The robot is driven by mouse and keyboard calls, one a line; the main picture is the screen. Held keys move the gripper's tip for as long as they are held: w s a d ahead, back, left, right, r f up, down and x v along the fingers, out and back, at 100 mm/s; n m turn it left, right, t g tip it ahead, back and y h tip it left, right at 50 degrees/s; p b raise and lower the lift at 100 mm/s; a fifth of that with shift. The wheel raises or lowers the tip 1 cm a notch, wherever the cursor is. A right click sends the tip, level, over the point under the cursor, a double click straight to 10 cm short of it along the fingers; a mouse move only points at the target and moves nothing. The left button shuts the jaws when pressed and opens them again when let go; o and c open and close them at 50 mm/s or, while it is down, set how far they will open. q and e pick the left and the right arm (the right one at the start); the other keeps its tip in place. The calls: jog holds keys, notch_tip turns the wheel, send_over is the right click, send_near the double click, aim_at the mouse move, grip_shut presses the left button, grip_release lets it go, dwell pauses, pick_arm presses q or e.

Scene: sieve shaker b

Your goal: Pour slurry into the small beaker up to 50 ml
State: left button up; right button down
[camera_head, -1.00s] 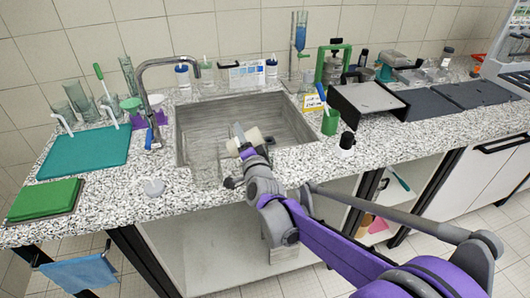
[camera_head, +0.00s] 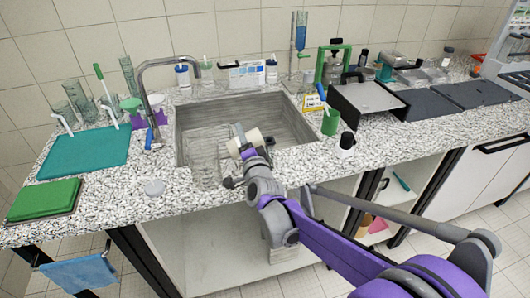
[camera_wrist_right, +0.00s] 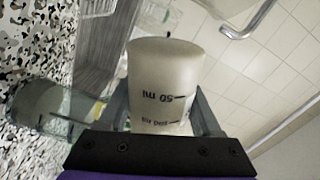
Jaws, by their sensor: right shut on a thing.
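My right gripper (camera_head: 250,152) is shut on a cream-filled beaker (camera_head: 258,137) and holds it tilted over the front of the sink. In the right wrist view the held beaker (camera_wrist_right: 165,85) sits between the fingers, with dark volume marks, one reading 50 ml. My left gripper is out of view.
The sink (camera_head: 285,103) has a curved tap (camera_head: 160,64) at its left.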

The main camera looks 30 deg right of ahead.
jog(key=shift+m, duration=0.3)
dwell(0.7)
jog(key=n+b, duration=0.1)
jog(key=n, duration=0.5)
jog(key=shift+b, duration=0.3)
